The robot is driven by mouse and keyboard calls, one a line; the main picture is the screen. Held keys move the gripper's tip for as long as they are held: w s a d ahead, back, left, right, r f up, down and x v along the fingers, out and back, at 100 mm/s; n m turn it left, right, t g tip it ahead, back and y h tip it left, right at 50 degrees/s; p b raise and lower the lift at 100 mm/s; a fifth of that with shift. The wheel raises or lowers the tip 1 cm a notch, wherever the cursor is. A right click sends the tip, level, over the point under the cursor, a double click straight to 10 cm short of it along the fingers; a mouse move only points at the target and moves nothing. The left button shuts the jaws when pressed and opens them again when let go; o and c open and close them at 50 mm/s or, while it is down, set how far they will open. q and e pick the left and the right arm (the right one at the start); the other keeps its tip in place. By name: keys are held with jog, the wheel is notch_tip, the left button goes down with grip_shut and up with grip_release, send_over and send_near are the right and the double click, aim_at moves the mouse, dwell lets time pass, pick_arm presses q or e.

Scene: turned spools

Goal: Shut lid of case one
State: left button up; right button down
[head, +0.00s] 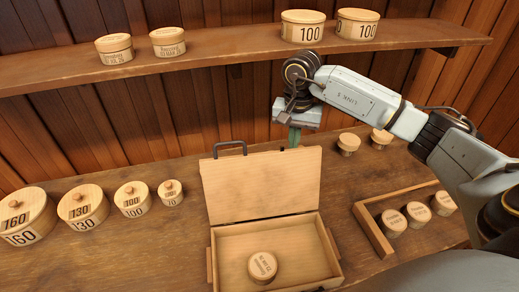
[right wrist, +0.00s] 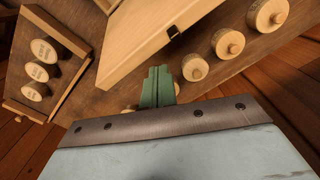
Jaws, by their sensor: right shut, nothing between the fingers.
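The case (head: 212,262) is a shallow wooden box on the bench, with its lid (head: 260,185) standing open and tilted back. A dark handle (head: 230,146) shows at the lid's top edge. One round labelled wooden piece (head: 262,266) lies inside the case. My right gripper (head: 294,138) is at the lid's top right edge, seemingly behind it, with green fingers shut and empty. Whether they touch the lid, I cannot tell. In the right wrist view the shut fingers (right wrist: 158,85) point towards the pale wooden case (right wrist: 135,45), which has a dark fitting. My left gripper is out of view.
Several lidded round boxes (head: 83,208) stand left of the case. A wooden tray (head: 372,228) with small round pieces stands at right. Two small round pieces (head: 348,144) stand behind it. A shelf (head: 200,65) with round boxes runs above, near my right arm.

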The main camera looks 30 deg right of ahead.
jog(key=shift+f, duration=0.1)
jog(key=shift+f+b, duration=1.5)
jog(key=shift+f, duration=0.15)
jog(key=shift+s, duration=0.1)
jog(key=shift+s+a, duration=0.35)
jog(key=shift+s, duration=0.4)
jog(key=shift+s+a, duration=0.3)
jog(key=shift+s, duration=0.5)
jog(key=shift+s+a, duration=0.35)
jog(key=shift+s, duration=0.4)
jog(key=s, duration=0.1)
jog(key=s+a, duration=0.1)
jog(key=s, duration=0.2)
jog(key=shift+s+a, duration=0.15)
jog(key=shift+a, duration=0.25)
jog(key=shift+r, duration=0.1)
notch_tip(320, 180, up, 8)
jog(key=p, duration=0.5)
send_over(299, 162)
jog(key=s+a, duration=0.2)
jog(key=s, duration=0.2)
jog(key=shift+s+d, duration=0.1)
